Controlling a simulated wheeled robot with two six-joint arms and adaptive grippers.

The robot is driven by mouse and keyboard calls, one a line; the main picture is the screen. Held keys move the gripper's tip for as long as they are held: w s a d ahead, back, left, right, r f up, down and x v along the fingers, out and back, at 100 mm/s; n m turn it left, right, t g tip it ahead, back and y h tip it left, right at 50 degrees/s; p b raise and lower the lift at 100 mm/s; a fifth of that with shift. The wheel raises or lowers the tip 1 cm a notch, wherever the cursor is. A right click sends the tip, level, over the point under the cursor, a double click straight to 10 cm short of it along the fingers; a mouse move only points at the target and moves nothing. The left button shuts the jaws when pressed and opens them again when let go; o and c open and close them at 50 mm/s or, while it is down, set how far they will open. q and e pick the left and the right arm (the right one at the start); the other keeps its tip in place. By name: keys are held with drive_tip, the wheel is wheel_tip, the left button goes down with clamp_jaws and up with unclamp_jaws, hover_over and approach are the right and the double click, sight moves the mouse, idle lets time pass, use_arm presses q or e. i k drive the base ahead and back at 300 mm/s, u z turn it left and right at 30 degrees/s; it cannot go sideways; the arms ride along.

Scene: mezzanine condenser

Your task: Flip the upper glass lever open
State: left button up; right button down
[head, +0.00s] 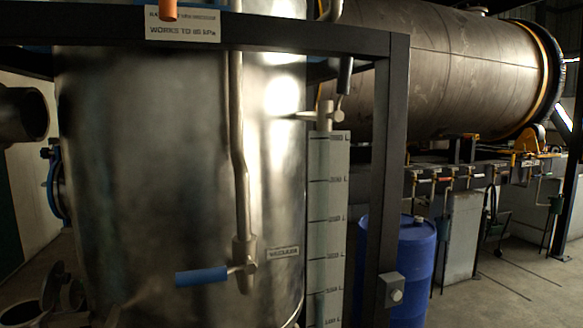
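The upright sight glass (328,235) is a pale strip with litre marks, to the right of the big steel tank (150,150). At its top is a metal valve fitting (325,117) with a short pipe running left to the tank. The upper glass lever (345,76) has a dark grip and stands roughly upright above this fitting, on a thin stem. Its top end is close to the dark frame's crossbar. The glass's lower end is cut off by the picture edge. Neither of my grippers can be made out in the head view.
A dark frame post (388,185) stands just right of the glass, with a crossbar (270,38) above. A blue-handled lever (202,276) lies level on a pipe at the tank front. A blue drum (412,270) stands behind the post. Open floor lies at right.

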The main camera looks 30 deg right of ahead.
sight(345, 63)
drive_tip(key=u, duration=1.7)
drive_tip(key=k, duration=1.15)
drive_tip(key=z, duration=1.3)
drive_tip(key=i, duration=0.5)
drive_tip(key=z, duration=0.05)
